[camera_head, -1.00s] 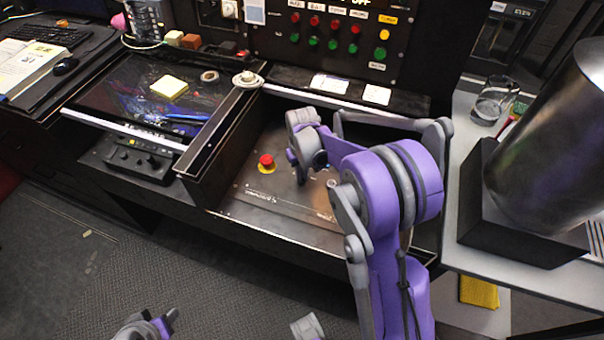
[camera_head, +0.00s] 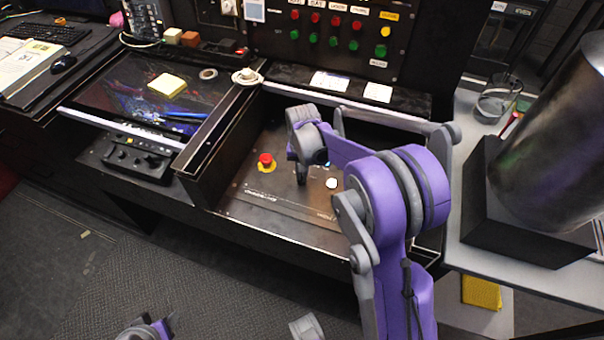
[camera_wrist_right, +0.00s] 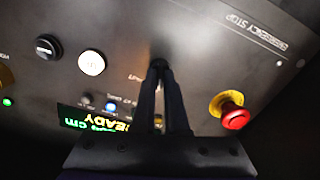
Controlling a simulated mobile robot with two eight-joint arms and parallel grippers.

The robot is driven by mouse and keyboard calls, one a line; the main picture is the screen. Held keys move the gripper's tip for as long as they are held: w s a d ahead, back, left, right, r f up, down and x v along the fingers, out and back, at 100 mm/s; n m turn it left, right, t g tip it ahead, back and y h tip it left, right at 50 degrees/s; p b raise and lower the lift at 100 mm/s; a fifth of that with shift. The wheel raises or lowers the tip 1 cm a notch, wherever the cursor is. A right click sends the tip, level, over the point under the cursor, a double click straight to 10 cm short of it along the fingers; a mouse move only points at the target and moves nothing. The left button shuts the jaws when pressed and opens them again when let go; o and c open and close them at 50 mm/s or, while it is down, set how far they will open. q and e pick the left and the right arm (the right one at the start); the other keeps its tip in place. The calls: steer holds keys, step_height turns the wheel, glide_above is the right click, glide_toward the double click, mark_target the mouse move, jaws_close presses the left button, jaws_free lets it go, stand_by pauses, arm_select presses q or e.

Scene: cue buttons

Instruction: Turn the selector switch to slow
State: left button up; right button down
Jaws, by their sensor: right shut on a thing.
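The selector switch is a small dark knob (camera_wrist_right: 159,48) at my right fingertips in the right wrist view; its pointer direction is hidden. My right gripper (camera_wrist_right: 160,68) is shut on it, with both black fingers pointing at the metal panel (camera_wrist_right: 190,30). In the head view the right gripper (camera_head: 302,178) points down onto the panel (camera_head: 270,197), right of the red emergency stop (camera_head: 265,160); the switch is hidden there. My left gripper (camera_head: 168,324) is partly in view at the bottom edge, away from the panel, its opening unclear.
In the right wrist view, a white button (camera_wrist_right: 91,62), a black button (camera_wrist_right: 46,47), a lit display (camera_wrist_right: 95,122) and the emergency stop (camera_wrist_right: 232,112) surround the fingers. In the head view, a dark side wall (camera_head: 210,150) bounds the panel on the left.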

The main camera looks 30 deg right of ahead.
mark_target(302, 176)
steer(key=shift+m, duration=1.6)
steer(key=c, duration=0.9)
jaws_free()
steer(key=shift+c, duration=0.2)
steer(key=shift+r, duration=0.15)
step_height(302, 176, up, 11)
steer(key=shift+f+p, duration=0.2)
steer(key=shift+p, duration=0.2)
